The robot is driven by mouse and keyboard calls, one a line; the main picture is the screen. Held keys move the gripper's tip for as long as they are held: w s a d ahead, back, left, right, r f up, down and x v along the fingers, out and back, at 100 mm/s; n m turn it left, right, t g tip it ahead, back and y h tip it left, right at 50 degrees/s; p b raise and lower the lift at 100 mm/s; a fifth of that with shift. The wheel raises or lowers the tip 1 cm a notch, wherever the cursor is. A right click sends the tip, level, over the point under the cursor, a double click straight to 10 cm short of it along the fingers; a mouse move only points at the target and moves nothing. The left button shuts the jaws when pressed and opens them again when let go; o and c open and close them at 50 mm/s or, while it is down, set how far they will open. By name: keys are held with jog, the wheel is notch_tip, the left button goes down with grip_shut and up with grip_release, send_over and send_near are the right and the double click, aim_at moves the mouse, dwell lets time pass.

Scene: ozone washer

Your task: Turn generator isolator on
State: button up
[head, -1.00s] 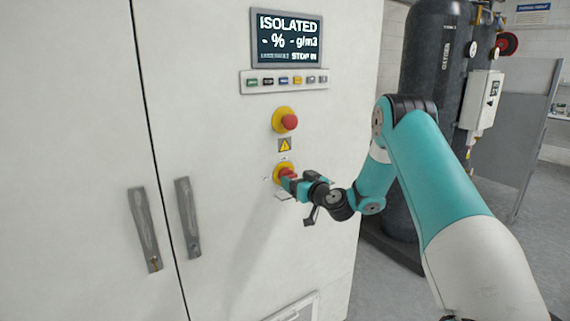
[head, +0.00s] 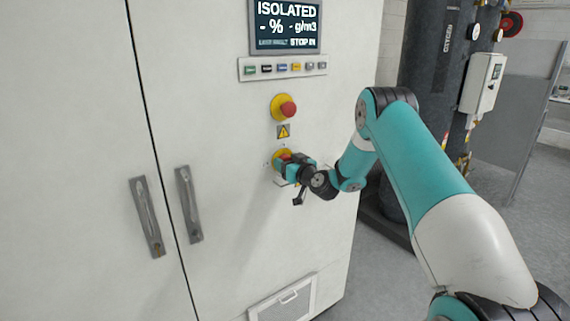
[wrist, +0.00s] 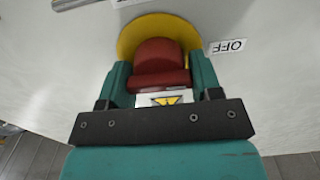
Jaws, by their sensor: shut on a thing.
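The generator isolator is a red rotary knob (wrist: 160,62) on a yellow round plate (wrist: 133,34), low on the cabinet front. In the wrist view my gripper (wrist: 160,80) has its two teal fingers on either side of the red knob, shut on it. An OFF label (wrist: 229,46) sits to the right of the plate in that view. In the head view my gripper (head: 287,166) covers most of the isolator, and only part of its yellow plate (head: 278,155) shows. The display (head: 286,27) above reads ISOLATED and STOP IN.
A red emergency stop button (head: 288,109) on a yellow base is above the isolator, with a warning label (head: 283,132) between them. A row of small buttons (head: 282,67) lies under the display. Two door handles (head: 188,204) are to the left. A dark oxygen tank (head: 425,60) stands right.

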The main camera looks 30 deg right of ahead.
jog(key=shift+f+m+b, duration=0.2)
jog(key=shift+m+b, duration=1.6)
jog(key=shift+b, duration=0.1)
jog(key=m+b, duration=0.2)
jog(key=m, duration=0.2)
jog(key=shift+d+m, duration=0.1)
jog(key=shift+m, duration=0.2)
jog(key=m+b, duration=0.1)
jog(key=m, duration=0.3)
jog(key=shift+m, duration=0.3)
jog(key=shift+d+m, duration=0.15)
jog(key=shift+m, duration=2.35)
jog(key=o, duration=0.7)
jog(key=shift+o, duration=0.2)
